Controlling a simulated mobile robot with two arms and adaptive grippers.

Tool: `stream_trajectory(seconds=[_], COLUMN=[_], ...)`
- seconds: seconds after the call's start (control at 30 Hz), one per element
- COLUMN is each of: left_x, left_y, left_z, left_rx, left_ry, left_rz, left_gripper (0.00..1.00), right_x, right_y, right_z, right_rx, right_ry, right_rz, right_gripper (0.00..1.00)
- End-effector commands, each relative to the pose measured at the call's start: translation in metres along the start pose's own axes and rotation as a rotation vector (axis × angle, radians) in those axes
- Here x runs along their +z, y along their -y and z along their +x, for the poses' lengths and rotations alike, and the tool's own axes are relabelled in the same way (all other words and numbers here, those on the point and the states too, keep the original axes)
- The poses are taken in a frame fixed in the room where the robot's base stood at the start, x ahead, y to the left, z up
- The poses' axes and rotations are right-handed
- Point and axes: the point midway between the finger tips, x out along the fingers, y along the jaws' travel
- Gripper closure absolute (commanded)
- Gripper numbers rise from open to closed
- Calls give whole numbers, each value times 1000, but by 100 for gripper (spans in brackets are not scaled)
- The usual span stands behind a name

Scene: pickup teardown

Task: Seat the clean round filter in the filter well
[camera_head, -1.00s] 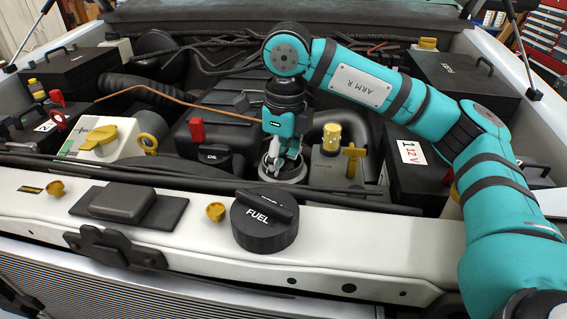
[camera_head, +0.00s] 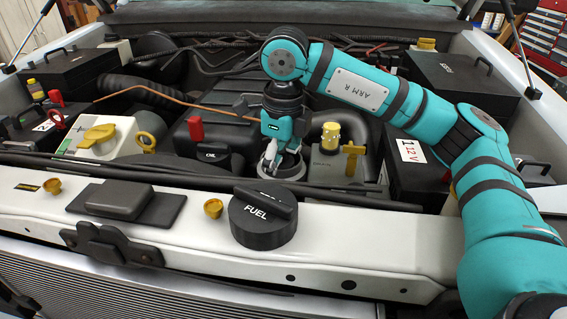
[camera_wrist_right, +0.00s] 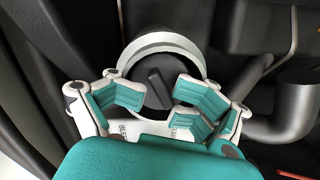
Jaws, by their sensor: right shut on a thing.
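The filter well shows as a pale ring (camera_wrist_right: 150,45) in the right wrist view, and its rim also shows in the head view (camera_head: 292,176). A dark round piece with a raised bar (camera_wrist_right: 155,90), which I take for the filter, lies within the ring's outline. Whether the piece rests fully down in the well cannot be told. My left gripper is not in view.
A black OIL cap (camera_head: 212,153) and a red-handled part (camera_head: 196,129) are left of the well. A yellow-capped reservoir (camera_head: 329,160) and a yellow T-handle (camera_head: 352,158) stand close right. A black FUEL cap (camera_head: 262,219) sits on the front beam. Dark hoses run before the well.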

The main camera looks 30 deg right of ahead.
Motion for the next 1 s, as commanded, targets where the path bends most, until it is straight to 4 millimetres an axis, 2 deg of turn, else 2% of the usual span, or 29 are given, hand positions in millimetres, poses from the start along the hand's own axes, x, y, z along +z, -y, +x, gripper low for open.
stream_trajectory(seconds=[0.03,0.23,0.27,0.53,0.83,1.0], left_x=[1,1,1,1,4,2], left_y=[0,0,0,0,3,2], left_z=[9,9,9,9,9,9], left_rx=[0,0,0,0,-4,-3], left_ry=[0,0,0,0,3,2], left_rz=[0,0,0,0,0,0], left_gripper=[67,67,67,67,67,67], right_x=[-8,-8,-8,-8,-7,-7], right_y=[-16,-16,-16,-16,-16,-16], right_z=[36,36,36,36,35,22], right_rx=[45,45,45,46,46,41], right_ry=[-72,-73,-73,-73,-71,-64], right_rz=[-27,-28,-28,-29,-30,-29], right_gripper=[100,100,48,13,10,9])
